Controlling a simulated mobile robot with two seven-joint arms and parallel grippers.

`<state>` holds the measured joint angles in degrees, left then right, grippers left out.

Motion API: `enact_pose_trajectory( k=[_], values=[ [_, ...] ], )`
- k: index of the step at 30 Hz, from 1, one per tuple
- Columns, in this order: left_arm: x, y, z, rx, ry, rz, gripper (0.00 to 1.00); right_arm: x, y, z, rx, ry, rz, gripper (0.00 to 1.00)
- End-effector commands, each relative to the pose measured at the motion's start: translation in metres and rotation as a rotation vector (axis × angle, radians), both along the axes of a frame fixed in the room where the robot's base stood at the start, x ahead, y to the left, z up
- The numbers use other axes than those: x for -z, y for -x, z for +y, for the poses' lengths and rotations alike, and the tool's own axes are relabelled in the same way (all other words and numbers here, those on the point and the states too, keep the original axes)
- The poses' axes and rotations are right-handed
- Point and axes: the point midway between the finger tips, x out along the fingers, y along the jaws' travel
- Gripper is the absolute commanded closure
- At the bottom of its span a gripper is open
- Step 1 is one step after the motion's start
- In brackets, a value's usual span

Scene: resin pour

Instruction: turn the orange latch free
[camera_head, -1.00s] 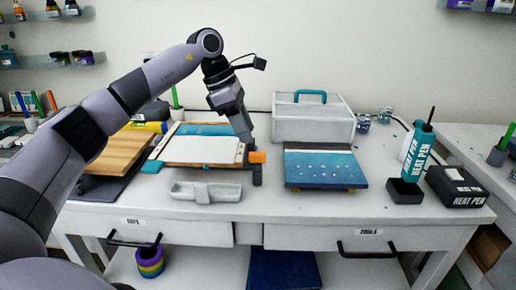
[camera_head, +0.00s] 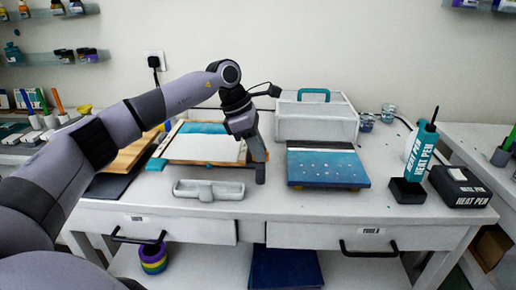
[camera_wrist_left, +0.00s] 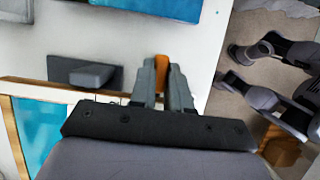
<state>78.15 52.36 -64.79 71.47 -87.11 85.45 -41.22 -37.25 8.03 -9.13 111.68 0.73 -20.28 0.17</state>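The orange latch (camera_wrist_left: 161,70) shows in the left wrist view between my left gripper's two fingertips and fills the narrow gap there. My left gripper (camera_wrist_left: 163,80) looks shut on it. In the head view my left gripper (camera_head: 256,152) points down at the right end of the wood-framed panel (camera_head: 205,150), and the latch is hidden behind it. A dark post (camera_head: 261,174) shows just below the fingers. My right gripper cannot be made out in either view.
A grey tray (camera_head: 208,190) lies in front of the panel. A blue speckled board (camera_head: 327,166) is close to the right of my gripper. A white toolbox (camera_head: 316,119) stands behind. A heat pen (camera_head: 421,150) and a black box (camera_head: 459,187) are farther right.

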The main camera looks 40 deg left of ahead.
Motion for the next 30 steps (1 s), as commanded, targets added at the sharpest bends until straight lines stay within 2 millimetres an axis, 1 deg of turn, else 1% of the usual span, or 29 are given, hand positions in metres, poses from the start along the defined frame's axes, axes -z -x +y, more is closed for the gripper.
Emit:
enact_pose_trajectory(
  k=[8,14,20,30],
  values=[
    [0.002,0.0006,-0.0001,-0.005,-0.002,0.004,1.0,0.0001,0.0001,0.0,0.0,0.0,0.0,0.42],
    [0.0025,0.0011,-0.0003,-0.057,-0.004,0.005,1.0,-0.0007,0.0,0.0,0.0,0.0,0.0,0.42],
    [0.0027,0.002,-0.0009,-0.181,-0.003,0.005,1.0,-0.0022,0.0,0.0,0.0,0.0,0.0,0.42],
    [0.0038,0.0033,-0.003,-0.493,-0.004,0.006,1.0,-0.0027,-0.0002,0.0,0.0,0.0,0.0,0.42]
  ],
)
